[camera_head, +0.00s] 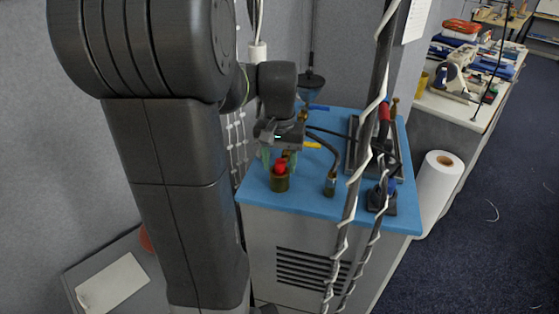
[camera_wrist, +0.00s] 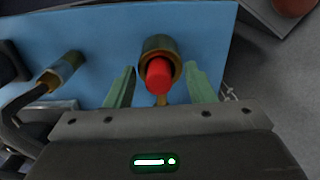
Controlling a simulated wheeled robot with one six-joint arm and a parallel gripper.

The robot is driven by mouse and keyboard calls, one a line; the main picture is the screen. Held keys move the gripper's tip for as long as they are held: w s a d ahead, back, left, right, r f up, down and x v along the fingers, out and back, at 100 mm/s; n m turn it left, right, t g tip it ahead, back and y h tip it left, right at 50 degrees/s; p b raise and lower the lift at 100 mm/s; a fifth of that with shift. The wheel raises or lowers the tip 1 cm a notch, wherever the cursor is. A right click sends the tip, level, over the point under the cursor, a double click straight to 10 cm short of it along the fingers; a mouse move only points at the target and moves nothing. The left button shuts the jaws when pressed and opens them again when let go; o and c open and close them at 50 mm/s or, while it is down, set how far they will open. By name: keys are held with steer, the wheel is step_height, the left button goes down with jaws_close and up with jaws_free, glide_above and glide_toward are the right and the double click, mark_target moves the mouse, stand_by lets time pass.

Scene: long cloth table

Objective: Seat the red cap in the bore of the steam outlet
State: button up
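The red cap (camera_head: 281,167) stands at the mouth of a brass-olive round socket (camera_head: 279,184), which looks like the steam outlet, near the blue top's front left edge. In the wrist view the red cap (camera_wrist: 159,75) pokes out toward the camera, with the socket's brass rim (camera_wrist: 160,42) around and behind it. I cannot tell how deep it sits. My gripper (camera_head: 279,158) is above the socket, pointing down. In the wrist view its two green fingers (camera_wrist: 161,70) are spread, one each side of the cap, with visible gaps. The gripper is open and empty.
A dark hose with a brass end fitting (camera_head: 330,184) stands right of the socket. A dark stand with cables (camera_head: 381,196) is farther right. A grey pole wrapped in white cable (camera_head: 355,190) crosses the foreground. Blue surface (camera_head: 305,200) is clear around the socket's front.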

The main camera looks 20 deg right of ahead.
mark_target(279, 161)
step_height(279, 161, up, 14)
steer(key=shift+b, duration=0.4)
steer(key=shift+f, duration=0.1)
stand_by(0.5)
step_height(279, 161, down, 13)
steer(key=shift+f+p, duration=0.1)
steer(key=shift+p, duration=0.6)
steer(key=shift+r, duration=0.2)
steer(key=shift+f, duration=0.2)
